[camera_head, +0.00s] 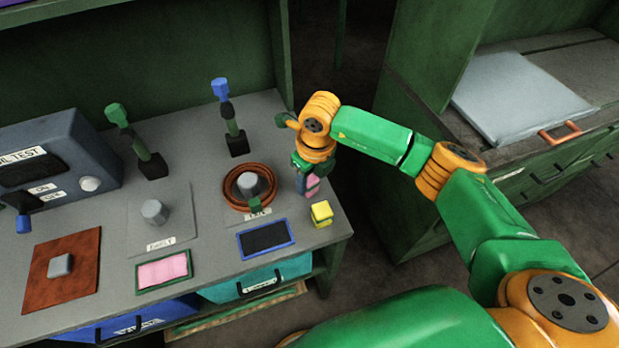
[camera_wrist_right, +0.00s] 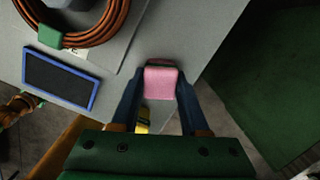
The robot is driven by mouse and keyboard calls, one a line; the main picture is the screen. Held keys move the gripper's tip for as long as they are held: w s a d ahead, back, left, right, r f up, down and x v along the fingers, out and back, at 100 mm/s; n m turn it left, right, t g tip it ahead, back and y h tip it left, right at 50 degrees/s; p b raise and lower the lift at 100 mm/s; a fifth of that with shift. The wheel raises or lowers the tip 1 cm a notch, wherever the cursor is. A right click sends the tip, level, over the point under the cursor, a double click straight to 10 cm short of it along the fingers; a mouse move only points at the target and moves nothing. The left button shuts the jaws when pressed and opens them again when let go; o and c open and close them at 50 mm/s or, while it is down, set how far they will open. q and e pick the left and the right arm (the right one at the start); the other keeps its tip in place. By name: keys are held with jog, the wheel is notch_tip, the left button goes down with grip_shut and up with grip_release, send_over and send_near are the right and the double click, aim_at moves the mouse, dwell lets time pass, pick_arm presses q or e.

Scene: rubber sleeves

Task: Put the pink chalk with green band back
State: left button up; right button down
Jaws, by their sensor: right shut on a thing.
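A pink block (camera_wrist_right: 161,80), which looks like the pink chalk, is between the fingers of my right gripper (camera_wrist_right: 160,100). The gripper is shut on it. In the head view, the pink block (camera_head: 313,184) shows below my right gripper (camera_head: 308,182), near the right end of the grey bench. A pink pad with a green frame (camera_head: 163,272) lies at the bench's front edge, left of the gripper. My left gripper is not in view.
A yellow block (camera_head: 321,213) stands just in front of the held block. A black pad with a blue frame (camera_head: 265,239) and a brown coil (camera_head: 249,187) lie to the left. Upright levers (camera_head: 236,143) stand behind. The bench's right edge (camera_head: 343,222) is close.

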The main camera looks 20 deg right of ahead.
aim_at(314, 183)
jog(key=shift+c, duration=2)
grip_release()
jog(key=shift+r, duration=0.1)
jog(key=shift+r, duration=0.35)
notch_tip(314, 183, up, 11)
jog(key=s+b, duration=0.1)
jog(key=shift+s+d+r+b, duration=0.15)
jog(key=shift+d+r+b, duration=0.1)
jog(key=shift+b, duration=0.1)
jog(key=shift+f, duration=0.1)
